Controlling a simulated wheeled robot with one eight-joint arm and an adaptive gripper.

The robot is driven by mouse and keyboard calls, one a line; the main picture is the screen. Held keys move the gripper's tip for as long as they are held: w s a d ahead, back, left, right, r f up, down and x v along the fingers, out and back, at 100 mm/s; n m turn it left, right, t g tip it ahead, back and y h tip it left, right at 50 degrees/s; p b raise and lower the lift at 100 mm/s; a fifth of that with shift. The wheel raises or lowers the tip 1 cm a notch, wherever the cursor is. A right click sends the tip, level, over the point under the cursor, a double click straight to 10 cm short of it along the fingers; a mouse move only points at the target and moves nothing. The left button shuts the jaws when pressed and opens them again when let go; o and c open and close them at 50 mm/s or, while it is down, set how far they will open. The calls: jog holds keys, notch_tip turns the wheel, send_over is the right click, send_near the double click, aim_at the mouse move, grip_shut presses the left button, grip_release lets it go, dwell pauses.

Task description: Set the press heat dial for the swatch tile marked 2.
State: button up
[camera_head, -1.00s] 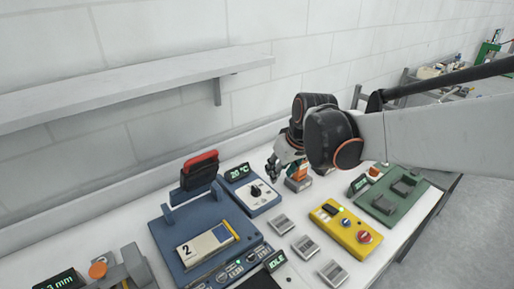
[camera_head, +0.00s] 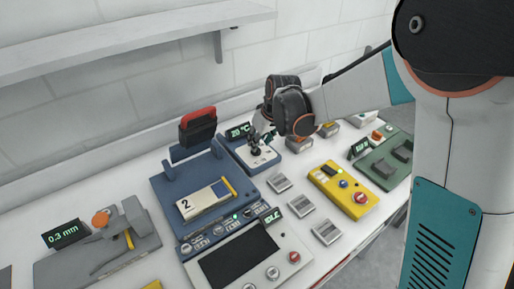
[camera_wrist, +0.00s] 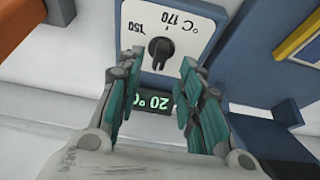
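The press heat dial is a black knob (camera_wrist: 160,48) on a white panel with marks 150 and 170 °C, upside down in the wrist view. In the head view its unit (camera_head: 247,153) stands right of the blue press. A display (camera_wrist: 157,101) reads 20 °C. The swatch tile marked 2 (camera_head: 204,199) lies on the blue press (camera_head: 168,187), with a yellow strip at its right end. My gripper (camera_wrist: 160,75) is open and empty, its teal fingers either side of the line to the knob. In the head view the gripper (camera_head: 257,142) is over the dial unit and partly hides the knob.
The press's red-handled lever (camera_head: 198,122) stands upright behind the dial's left. A yellow control box (camera_head: 343,188) and several small grey pads (camera_head: 303,205) lie to the right. A dark-screened panel (camera_head: 240,258) is in front. A shelf (camera_head: 130,35) hangs on the wall.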

jog(key=shift+b+x, duration=0.45)
jog(key=shift+x, duration=1.65)
grip_shut()
